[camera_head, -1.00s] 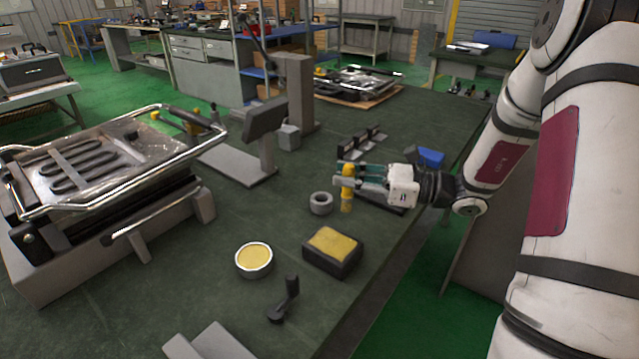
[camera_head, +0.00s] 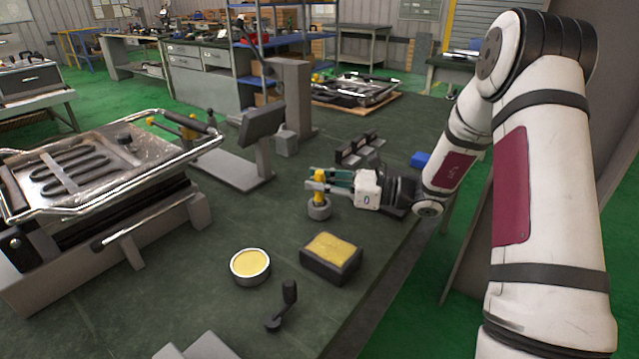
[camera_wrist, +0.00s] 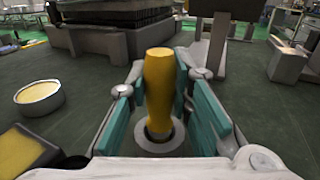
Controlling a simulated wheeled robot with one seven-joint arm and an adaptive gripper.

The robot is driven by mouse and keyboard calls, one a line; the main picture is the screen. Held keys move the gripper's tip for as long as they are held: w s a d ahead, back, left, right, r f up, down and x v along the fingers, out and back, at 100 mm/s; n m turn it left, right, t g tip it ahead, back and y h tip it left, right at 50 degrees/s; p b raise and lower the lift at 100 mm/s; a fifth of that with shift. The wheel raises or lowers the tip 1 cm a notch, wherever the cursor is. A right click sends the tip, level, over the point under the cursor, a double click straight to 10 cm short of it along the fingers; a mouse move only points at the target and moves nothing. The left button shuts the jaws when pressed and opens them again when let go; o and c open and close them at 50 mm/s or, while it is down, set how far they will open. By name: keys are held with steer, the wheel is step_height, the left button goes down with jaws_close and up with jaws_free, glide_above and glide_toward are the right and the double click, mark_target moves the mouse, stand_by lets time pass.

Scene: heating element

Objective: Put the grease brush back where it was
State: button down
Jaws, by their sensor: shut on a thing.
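The grease brush (camera_head: 319,184) shows as an upright yellow handle between the fingers of my gripper (camera_head: 322,187). In the wrist view the yellow handle (camera_wrist: 159,95) stands upright between the teal pads of my gripper (camera_wrist: 160,105). The grey round holder (camera_head: 319,208) is right below the handle, and the handle's lower end overlaps its opening. In the wrist view the ring of the holder (camera_wrist: 176,140) shows around the handle's lower end. The brush's bristle end is hidden. I cannot tell how deep it sits in the holder.
A round tin of yellow grease (camera_head: 250,264) and a dark box with a yellow pad (camera_head: 332,254) stand nearer on the green table. A black bracket (camera_head: 283,305) lies in front. A grey stand (camera_head: 250,160) and a metal-framed heating unit (camera_head: 95,165) are to the left.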

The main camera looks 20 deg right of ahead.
steer(key=c, duration=1.4)
jaws_free()
steer(key=shift+f, duration=0.1)
steer(key=shift+c, duration=0.2)
